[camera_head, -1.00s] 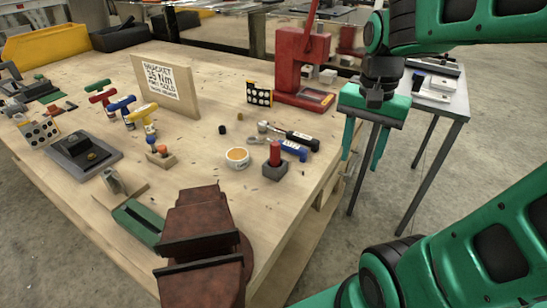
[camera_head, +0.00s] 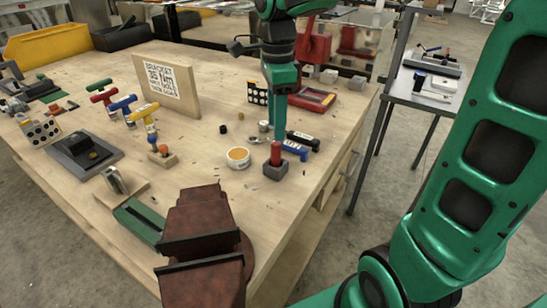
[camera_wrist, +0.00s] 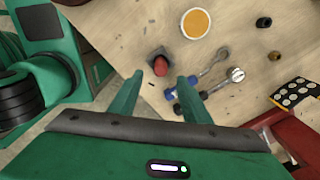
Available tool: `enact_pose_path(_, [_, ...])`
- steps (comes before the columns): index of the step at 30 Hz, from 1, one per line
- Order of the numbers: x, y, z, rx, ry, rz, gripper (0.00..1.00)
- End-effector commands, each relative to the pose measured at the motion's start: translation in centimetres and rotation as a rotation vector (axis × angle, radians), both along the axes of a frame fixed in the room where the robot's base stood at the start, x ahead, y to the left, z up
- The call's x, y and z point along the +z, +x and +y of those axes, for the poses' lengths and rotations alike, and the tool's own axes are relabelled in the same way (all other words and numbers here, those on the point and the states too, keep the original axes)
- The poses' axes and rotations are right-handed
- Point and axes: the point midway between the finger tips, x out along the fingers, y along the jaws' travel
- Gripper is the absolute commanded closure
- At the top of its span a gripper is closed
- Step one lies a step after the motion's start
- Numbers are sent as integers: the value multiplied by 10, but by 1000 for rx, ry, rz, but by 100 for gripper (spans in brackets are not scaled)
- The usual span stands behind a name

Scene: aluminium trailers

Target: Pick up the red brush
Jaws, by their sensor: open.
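The likely red brush (camera_head: 275,153) is a short red upright cylinder in a dark grey block (camera_head: 273,170) near the bench's right edge. Bristles cannot be made out. In the wrist view the red piece (camera_wrist: 160,67) shows just beyond the gap between my fingertips. My gripper (camera_head: 281,132) points down above and behind it. The wrist view shows my gripper (camera_wrist: 160,86) open, with nothing between its fingers. In the head view, one finger hides the other.
A ratchet wrench (camera_head: 302,140) and a blue-handled tool (camera_head: 292,150) lie close to the block. An orange-filled round tin (camera_head: 238,157) stands to its left. A red press (camera_head: 316,75) stands behind, and a brown vise (camera_head: 203,235) is in front.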

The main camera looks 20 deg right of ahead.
Motion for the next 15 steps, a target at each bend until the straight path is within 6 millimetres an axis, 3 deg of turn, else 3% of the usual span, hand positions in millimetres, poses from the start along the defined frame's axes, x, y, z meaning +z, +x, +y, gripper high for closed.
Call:
enact_pose_path(6, [-31,-1,-1,1,0,2,57])
enact_pose_path(15, [-54,1,-1,0,-1,2,57])
